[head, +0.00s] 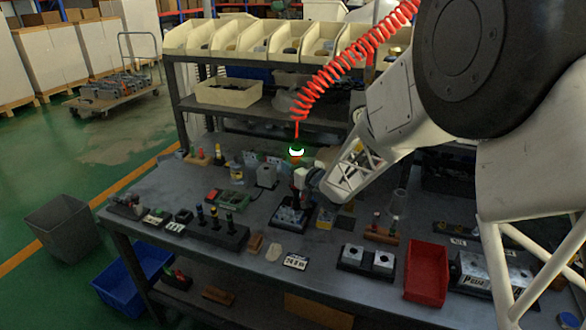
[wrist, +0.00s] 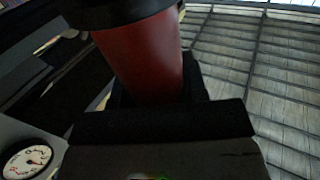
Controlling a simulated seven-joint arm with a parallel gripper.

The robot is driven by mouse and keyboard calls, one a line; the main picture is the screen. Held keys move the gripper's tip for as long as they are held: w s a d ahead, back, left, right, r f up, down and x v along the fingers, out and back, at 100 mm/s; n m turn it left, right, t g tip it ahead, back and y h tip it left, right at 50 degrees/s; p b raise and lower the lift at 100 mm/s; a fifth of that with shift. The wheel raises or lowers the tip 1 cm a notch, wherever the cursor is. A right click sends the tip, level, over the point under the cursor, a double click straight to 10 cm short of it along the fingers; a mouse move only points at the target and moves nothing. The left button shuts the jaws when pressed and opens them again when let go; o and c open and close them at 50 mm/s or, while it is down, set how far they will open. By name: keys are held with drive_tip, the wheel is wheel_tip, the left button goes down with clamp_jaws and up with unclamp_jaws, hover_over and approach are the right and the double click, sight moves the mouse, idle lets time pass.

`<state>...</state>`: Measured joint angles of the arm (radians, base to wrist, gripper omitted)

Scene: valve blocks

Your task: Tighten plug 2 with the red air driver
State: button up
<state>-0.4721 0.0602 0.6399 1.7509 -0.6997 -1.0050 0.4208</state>
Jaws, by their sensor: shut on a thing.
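The red air driver (wrist: 148,58) fills the upper middle of the wrist view, a red body with a black collar. My gripper (wrist: 160,110) is shut on it, with dark pads against the red body. In the head view my gripper (head: 302,180) is over the middle of the bench. The driver's top, with a lit green and white ring (head: 296,151), shows there below the red coiled hose. A dark block on a base (head: 291,216) lies below the gripper. The driver's tip and plug 2 cannot be made out, so I cannot tell whether they touch.
A grey bench (head: 262,269) carries small racks and parts. Cream bins (head: 260,38) line the shelf behind. The red coiled hose (head: 345,62) hangs from above. A dial gauge (wrist: 27,162) shows in the wrist view.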

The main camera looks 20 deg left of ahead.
sight(294, 149)
drive_tip(key=shift+r, duration=2.7)
drive_tip(key=shift+d, duration=0.1)
